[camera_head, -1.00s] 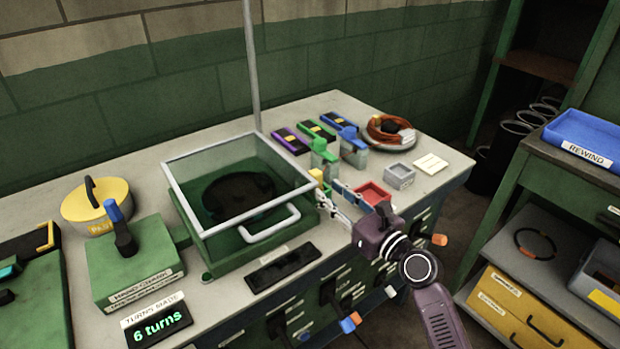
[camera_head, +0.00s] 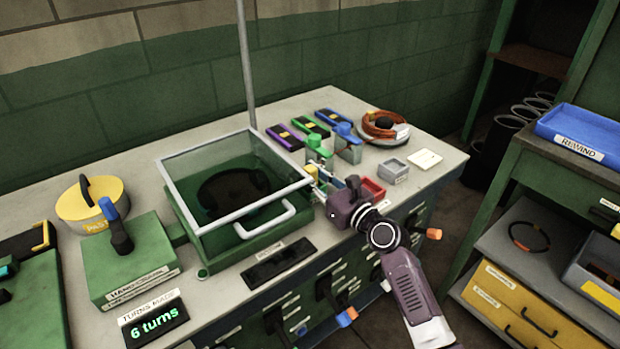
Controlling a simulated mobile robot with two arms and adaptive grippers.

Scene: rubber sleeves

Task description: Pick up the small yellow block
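The small yellow block (camera_head: 311,173) shows just past the right rim of the glass-lidded green box (camera_head: 222,245), in front of the green clamp. My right gripper (camera_head: 319,181) reaches in from the lower right, and its fingertips are right beside the block. The fingers are small and partly hidden by the wrist, so I cannot tell whether they touch the block or are shut on it. My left gripper is not in view.
A red tray (camera_head: 373,189) and a grey tray (camera_head: 394,171) lie right of the gripper. A green clamp (camera_head: 318,148) and a blue one (camera_head: 347,143) stand behind it. A coil of orange cable (camera_head: 381,123) lies farther back. A thin pole (camera_head: 246,70) rises behind the box.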

